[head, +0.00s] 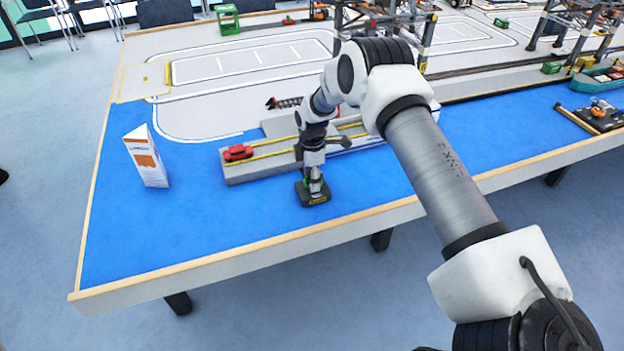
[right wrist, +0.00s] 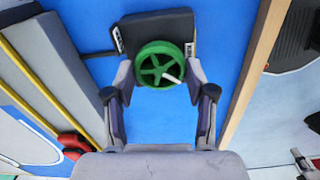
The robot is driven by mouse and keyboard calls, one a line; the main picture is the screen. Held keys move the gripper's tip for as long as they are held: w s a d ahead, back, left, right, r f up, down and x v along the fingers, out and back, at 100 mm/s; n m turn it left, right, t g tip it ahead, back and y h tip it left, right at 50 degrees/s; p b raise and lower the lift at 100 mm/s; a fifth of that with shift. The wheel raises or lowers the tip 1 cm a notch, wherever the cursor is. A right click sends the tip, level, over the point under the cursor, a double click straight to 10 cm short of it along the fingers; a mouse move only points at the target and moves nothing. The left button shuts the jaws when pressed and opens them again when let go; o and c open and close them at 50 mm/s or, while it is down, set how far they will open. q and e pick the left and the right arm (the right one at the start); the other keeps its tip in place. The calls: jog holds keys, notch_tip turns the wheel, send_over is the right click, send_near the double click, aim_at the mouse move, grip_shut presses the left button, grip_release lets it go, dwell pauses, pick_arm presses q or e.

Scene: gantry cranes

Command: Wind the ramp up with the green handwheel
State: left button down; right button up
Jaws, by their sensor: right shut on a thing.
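The green handwheel (right wrist: 143,73) is a spoked wheel with a pale crank knob, on a black box (right wrist: 165,25). In the head view the black box (head: 316,198) stands on the blue table top by the front edge, with only a bit of green showing above it. My right gripper (right wrist: 160,67) points down over the box, its two fingers closed on opposite sides of the wheel's rim. It also shows in the head view (head: 313,182). A grey raised slab with yellow lines (head: 240,173) lies behind; I cannot tell which part is the ramp. My left gripper is out of view.
A red toy car (head: 238,153) sits on the slab's left end. A white and orange carton (head: 147,158) stands at the left. Gantry cranes (head: 425,45) stand at the back. The blue table top (head: 215,215) is clear at front left; a wooden edge (head: 250,250) runs along the front.

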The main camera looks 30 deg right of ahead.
jog(key=m, duration=0.4)
jog(key=shift+s+f+m, duration=0.15)
jog(key=shift+f+m, duration=0.1)
jog(key=shift+m, duration=0.05)
jog(key=m, duration=1.3)
jog(key=shift+d+m+p, duration=0.1)
jog(key=shift+m+p, duration=0.2)
jog(key=m, duration=0.4)
jog(key=shift+p, duration=0.4)
jog(key=m+p, duration=0.1)
jog(key=m, duration=0.4)
jog(key=m+p, duration=0.1)
jog(key=m, duration=0.3)
jog(key=shift+m, duration=0.3)
jog(key=m, duration=0.4)
jog(key=shift+p, duration=0.4)
jog(key=shift+m, duration=0.3)
